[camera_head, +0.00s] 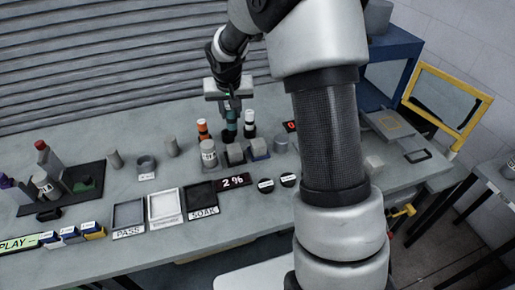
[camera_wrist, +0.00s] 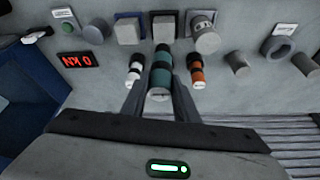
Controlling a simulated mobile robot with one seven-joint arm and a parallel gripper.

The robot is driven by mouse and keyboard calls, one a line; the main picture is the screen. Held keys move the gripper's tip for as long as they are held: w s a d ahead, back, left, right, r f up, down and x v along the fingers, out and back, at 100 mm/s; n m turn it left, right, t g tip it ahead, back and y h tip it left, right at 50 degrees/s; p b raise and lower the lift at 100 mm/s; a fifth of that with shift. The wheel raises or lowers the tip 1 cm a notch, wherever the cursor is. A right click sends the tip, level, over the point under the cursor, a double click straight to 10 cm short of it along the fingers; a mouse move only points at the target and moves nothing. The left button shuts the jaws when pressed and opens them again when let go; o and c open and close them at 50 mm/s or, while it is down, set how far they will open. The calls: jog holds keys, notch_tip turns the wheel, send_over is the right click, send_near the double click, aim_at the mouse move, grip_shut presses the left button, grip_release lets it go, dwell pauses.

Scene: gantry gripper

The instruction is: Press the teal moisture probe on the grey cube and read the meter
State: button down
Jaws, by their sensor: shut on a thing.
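My gripper (camera_head: 231,108) is shut on the teal moisture probe (camera_head: 232,117), which points down between an orange probe and a white probe. In the wrist view the teal probe (camera_wrist: 161,72) sits between my two fingers (camera_wrist: 160,92). I cannot tell whether its lower end touches the table or a stand. Two grey cubes (camera_head: 235,155) (camera_head: 258,149) stand just in front of it; they also show in the wrist view (camera_wrist: 128,31) (camera_wrist: 164,28).
The orange probe (camera_head: 203,131) and white probe (camera_head: 249,124) stand close on either side. A labelled grey cylinder (camera_head: 208,152) is beside the cubes. A red-lettered display (camera_wrist: 77,59) stands to one side. PASS (camera_head: 128,213) and SOAK (camera_head: 201,196) trays lie in front.

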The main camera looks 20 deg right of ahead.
jog(key=d, duration=0.9)
jog(key=shift+f+b, duration=1.5)
jog(key=shift+f, duration=1.45)
jog(key=shift+f+b, duration=0.55)
notch_tip(320, 180, up, 7)
jog(key=p, duration=0.4)
dwell(1.5)
